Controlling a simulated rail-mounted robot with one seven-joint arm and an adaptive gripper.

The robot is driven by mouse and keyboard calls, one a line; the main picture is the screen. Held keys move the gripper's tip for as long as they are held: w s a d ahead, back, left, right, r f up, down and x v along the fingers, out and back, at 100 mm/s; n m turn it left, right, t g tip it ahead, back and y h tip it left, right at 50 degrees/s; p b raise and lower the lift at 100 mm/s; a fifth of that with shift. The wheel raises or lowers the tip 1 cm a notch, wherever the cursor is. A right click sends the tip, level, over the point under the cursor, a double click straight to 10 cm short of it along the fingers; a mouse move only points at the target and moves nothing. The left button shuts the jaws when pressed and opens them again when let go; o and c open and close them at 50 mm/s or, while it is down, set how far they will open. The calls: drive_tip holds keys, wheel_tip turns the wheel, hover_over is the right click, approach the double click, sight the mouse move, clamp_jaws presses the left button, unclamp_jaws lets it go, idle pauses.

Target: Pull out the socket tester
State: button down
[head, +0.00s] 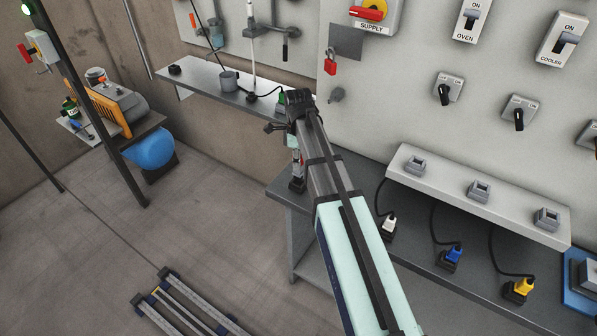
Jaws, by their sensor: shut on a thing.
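My arm reaches from the bottom right toward the left end of the workbench. My gripper (275,128) is at its far end, beside the bench's left corner and below the wall shelf. It is small in the picture and partly hidden by my wrist. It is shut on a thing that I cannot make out. I cannot pick out the socket tester for sure. A small green item (282,97) shows just behind my wrist. A white strip (400,181) with three grey sockets stands on the bench to the right, and nothing is plugged into these sockets.
White (389,229), blue (450,256) and yellow (522,289) plugs with black cables are on the workbench (345,170). The wall shelf (195,82) holds a grey cup (229,80). A red padlock (331,62) and switches are on the wall panel. Floor between is open.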

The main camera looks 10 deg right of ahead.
drive_tip(key=shift+r+p, duration=2.4)
drive_tip(key=shift+r, duration=1.95)
